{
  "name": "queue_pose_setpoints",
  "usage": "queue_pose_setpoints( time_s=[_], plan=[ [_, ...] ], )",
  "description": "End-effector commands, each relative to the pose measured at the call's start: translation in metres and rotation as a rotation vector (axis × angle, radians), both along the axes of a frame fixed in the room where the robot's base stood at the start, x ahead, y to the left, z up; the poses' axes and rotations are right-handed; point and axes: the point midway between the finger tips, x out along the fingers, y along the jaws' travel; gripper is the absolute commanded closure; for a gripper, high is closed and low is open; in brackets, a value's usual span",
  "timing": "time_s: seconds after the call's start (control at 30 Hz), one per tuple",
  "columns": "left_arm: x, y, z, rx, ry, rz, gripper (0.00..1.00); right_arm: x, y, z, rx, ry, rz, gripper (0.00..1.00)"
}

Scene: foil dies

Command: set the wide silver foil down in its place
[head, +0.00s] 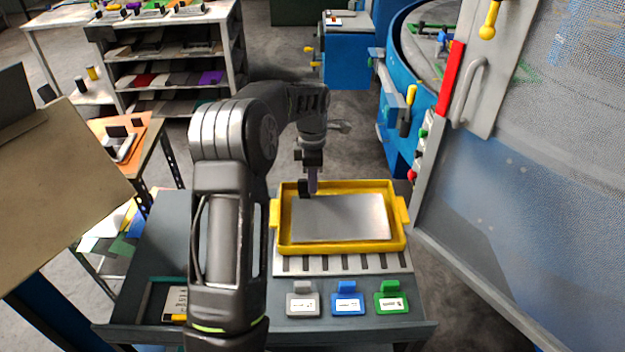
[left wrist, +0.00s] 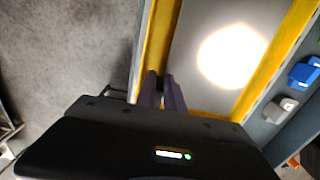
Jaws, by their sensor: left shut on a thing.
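The wide silver foil (head: 340,219) is a flat grey sheet within the outline of a yellow tray (head: 402,208). I cannot tell whether it rests on the tray floor or is held just above it. My left gripper (head: 309,189) reaches down at the tray's far edge, left of its middle, and is shut on the foil's edge. In the left wrist view the fingers (left wrist: 165,90) are at the foil (left wrist: 190,75), beside the tray's yellow wall (left wrist: 157,40); a bright glare covers part of the sheet. My right gripper is not in view.
The tray stands on a slotted grey plate (head: 343,264) on a dark bench. Grey (head: 302,303), blue (head: 347,303) and green (head: 391,303) labelled holders stand in front. A mesh guard panel (head: 540,200) is close on the right. A brown board (head: 60,190) is at the left.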

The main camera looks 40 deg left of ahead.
Motion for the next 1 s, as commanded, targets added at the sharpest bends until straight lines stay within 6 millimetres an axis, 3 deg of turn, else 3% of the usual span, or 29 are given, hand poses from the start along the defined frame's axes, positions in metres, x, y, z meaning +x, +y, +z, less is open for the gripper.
queue_pose_setpoints(
  time_s=[0.97,1.0],
  plan=[
    [0.000,0.000,-0.012,0.000,0.001,0.000,1.00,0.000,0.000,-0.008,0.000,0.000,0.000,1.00],
    [0.000,0.000,-0.011,0.000,0.000,0.000,0.84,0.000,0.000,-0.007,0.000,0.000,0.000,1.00]
  ],
)
